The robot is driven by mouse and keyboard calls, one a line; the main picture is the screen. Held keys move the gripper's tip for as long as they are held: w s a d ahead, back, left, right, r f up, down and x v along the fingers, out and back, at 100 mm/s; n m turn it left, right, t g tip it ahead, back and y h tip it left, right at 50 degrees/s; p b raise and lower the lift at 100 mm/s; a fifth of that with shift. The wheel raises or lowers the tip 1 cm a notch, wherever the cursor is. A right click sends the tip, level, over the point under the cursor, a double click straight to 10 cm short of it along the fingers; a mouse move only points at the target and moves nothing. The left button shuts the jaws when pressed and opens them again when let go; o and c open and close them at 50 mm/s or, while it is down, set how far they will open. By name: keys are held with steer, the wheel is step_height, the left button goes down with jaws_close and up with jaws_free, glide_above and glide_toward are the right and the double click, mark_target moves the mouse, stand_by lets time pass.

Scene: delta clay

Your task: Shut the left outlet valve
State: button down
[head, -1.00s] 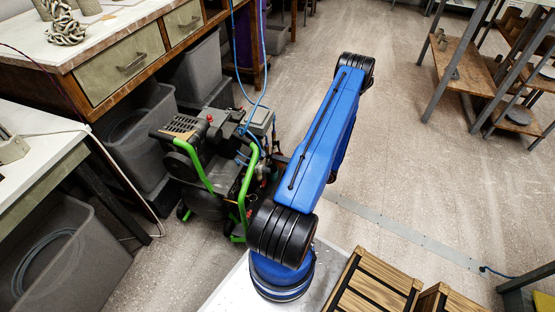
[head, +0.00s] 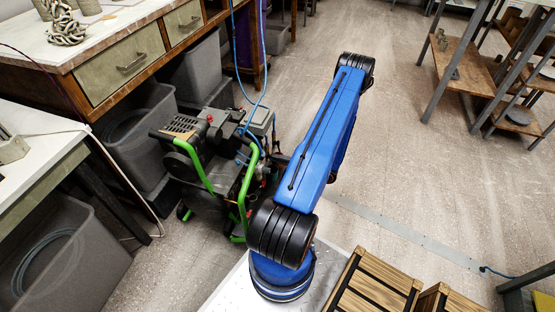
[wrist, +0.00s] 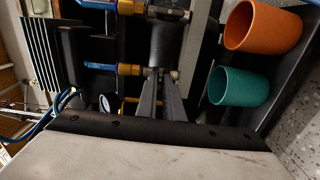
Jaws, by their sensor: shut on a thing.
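In the wrist view my gripper (wrist: 160,78) reaches in from the bottom, its two dark fingers closed together at a small valve handle, mostly hidden between the tips. Beside the tips a brass fitting (wrist: 128,69) with a blue hose end (wrist: 98,66) runs left. A second brass fitting (wrist: 127,7) with a blue hose end lies above it. The compressor (head: 188,124) with its green frame stands left of my arm in the head view. My gripper is not visible there, and the handle's angle cannot be told.
An orange cup (wrist: 262,26) and a teal cup (wrist: 239,87) sit right of the gripper in the wrist view. A round gauge (wrist: 106,104) is left of the fingers. Wooden crates (head: 375,285) stand at the head view's bottom; floor is open at right.

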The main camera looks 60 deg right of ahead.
steer(key=shift+d, duration=0.1)
steer(key=c, duration=1.9)
jaws_free()
steer(key=shift+s, duration=0.15)
steer(key=v, duration=1.7)
steer(key=shift+s, duration=0.15)
